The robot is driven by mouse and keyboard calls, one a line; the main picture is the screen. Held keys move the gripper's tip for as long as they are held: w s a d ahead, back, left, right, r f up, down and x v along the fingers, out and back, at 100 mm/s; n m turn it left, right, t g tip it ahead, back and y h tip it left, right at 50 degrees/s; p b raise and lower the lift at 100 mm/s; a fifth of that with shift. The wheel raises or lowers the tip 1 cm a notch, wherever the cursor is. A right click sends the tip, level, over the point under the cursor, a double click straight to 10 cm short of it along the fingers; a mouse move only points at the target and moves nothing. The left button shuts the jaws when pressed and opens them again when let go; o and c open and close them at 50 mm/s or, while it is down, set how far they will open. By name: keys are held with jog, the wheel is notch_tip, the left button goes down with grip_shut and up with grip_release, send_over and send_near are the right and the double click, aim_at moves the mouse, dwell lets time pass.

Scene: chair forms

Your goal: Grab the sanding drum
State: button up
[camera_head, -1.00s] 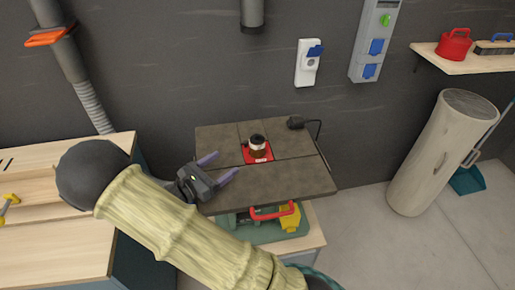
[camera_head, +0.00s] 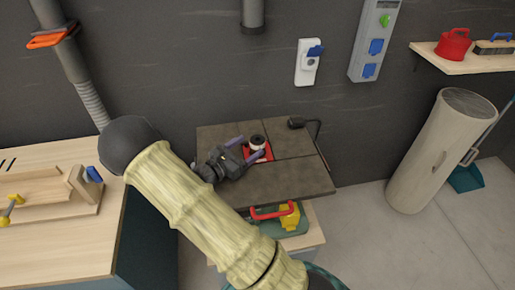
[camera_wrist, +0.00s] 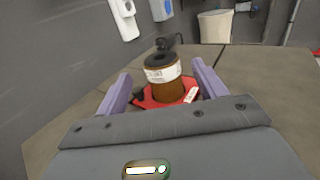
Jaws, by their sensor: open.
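The sanding drum (camera_wrist: 163,92) is a short upright cylinder, brown below with a white band and a dark top. It stands on a red insert (camera_wrist: 190,90) in a dark grey table (camera_head: 290,180). In the head view the drum (camera_head: 257,141) is near the table's back middle. My gripper (camera_head: 247,147) is open, with its two purple fingers pointing at the drum. In the wrist view the fingers of my gripper (camera_wrist: 160,88) lie left and right of the drum, with visible gaps. I cannot tell how far the fingertips reach along its sides.
A black device with a cable (camera_head: 297,123) sits at the table's back edge. A wooden workbench (camera_head: 60,240) stands to the left. A green and yellow tool with a red handle (camera_head: 280,220) is under the table. The table's right side is clear.

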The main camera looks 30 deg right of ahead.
aim_at(252, 144)
jog(key=p+x, duration=0.1)
jog(key=x, duration=0.3)
jog(key=shift+d+r, duration=0.15)
jog(key=shift+d, duration=0.15)
jog(key=shift+w+d, duration=0.2)
jog(key=shift+d, duration=0.05)
jog(key=shift+a, duration=0.1)
jog(key=shift+s, duration=0.2)
jog(key=c, duration=1.1)
jog(key=shift+c, duration=0.2)
notch_tip(252, 144, up, 10)
jog(key=shift+f, duration=0.1)
